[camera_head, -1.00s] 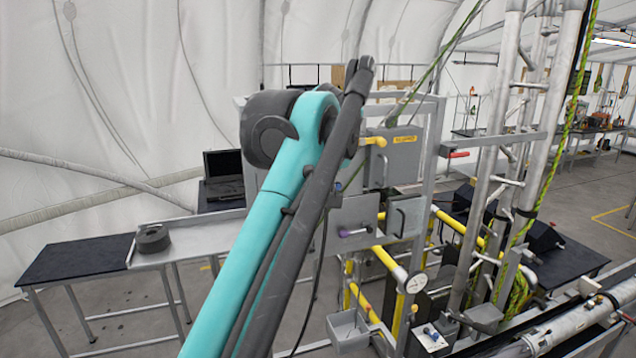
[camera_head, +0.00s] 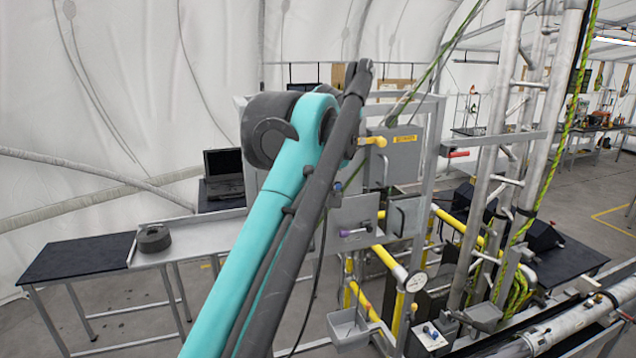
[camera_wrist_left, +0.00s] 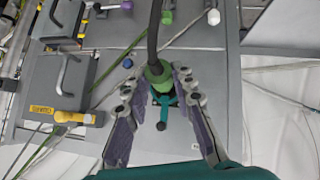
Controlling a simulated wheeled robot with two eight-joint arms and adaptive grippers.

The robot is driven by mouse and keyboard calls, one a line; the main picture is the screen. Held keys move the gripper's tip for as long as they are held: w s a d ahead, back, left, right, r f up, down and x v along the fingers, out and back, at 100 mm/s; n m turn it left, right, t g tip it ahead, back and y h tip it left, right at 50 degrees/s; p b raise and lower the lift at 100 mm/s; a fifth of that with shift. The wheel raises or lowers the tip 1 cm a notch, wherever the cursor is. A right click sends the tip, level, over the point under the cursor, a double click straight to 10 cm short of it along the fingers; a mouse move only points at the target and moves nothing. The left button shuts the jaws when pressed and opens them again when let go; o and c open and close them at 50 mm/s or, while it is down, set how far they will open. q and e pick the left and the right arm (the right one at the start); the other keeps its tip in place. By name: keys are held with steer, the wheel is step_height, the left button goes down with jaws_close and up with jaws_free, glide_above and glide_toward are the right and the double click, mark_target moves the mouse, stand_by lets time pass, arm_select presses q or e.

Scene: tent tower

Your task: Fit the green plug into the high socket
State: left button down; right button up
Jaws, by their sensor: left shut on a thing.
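In the left wrist view my left gripper (camera_wrist_left: 157,76) has its two purple-padded fingers around the green plug (camera_wrist_left: 155,72) and is shut on it. A dark cable (camera_wrist_left: 154,30) runs from the plug toward the top of that view. Behind the fingers is a grey panel face. A small green round part (camera_wrist_left: 167,17) shows near the cable; I cannot tell what it is. The high socket cannot be made out. In the head view my left arm hides the gripper and plug. My right gripper is in neither view.
A grey box with a yellow label (camera_head: 404,139) stands on the metal frame, and its yellow-ended handle (camera_wrist_left: 75,117) shows close by in the wrist view. A lower box has a purple-ended lever (camera_head: 354,232).

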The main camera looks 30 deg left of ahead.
arm_select(q)
steer(key=shift+w+a+p, duration=0.35)
steer(key=shift+w+a, duration=0.4)
steer(key=shift+a, duration=0.15)
steer(key=c, duration=1.2)
jaws_free()
steer(key=shift+r, duration=0.1)
steer(key=v, duration=1.1)
steer(key=shift+s+d+r, duration=0.1)
steer(key=shift+s+r, duration=0.15)
